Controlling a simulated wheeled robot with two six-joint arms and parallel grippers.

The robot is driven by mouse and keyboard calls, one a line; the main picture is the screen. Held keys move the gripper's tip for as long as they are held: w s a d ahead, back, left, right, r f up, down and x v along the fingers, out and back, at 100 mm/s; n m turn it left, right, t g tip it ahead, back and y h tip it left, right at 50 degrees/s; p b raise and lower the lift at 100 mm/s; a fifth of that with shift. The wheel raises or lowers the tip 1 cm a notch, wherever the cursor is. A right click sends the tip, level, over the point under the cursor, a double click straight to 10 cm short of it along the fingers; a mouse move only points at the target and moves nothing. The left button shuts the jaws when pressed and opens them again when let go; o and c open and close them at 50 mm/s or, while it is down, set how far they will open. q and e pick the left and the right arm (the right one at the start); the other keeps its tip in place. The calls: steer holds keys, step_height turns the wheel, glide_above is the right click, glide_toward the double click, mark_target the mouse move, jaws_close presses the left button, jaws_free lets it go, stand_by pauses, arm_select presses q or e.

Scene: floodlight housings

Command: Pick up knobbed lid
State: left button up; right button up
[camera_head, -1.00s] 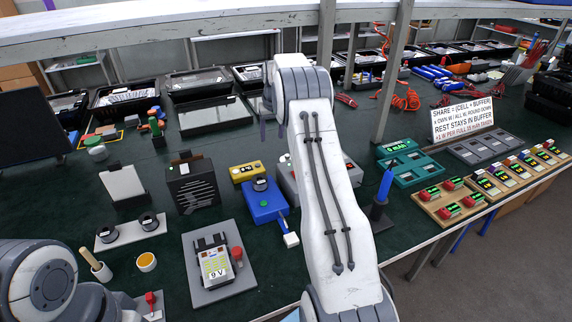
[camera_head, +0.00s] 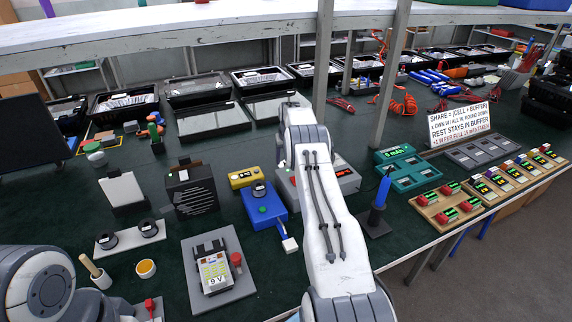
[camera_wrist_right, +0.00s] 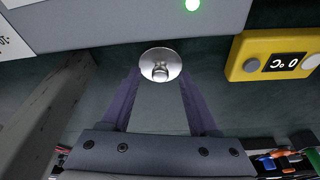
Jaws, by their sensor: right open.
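The knobbed lid (camera_wrist_right: 161,60) shows in the right wrist view as a small round silver disc with a knob at its middle. It lies on the dark green surface, between and just beyond the fingertips of my right gripper (camera_wrist_right: 159,78). The purple-grey fingers are apart, with nothing held between them. In the head view my right arm reaches up the middle of the table and hides the lid. My left arm shows at the lower left of the head view, but its gripper is out of sight.
A yellow box with a display (camera_wrist_right: 272,55) stands right of the lid. A grey box with a green light (camera_wrist_right: 130,15) is just beyond it. In the head view a blue device (camera_head: 263,207) and a blue screwdriver in a stand (camera_head: 379,200) flank my right arm.

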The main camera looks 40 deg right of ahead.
steer(key=shift+w+f, duration=0.1)
steer(key=shift+f, duration=0.25)
jaws_close()
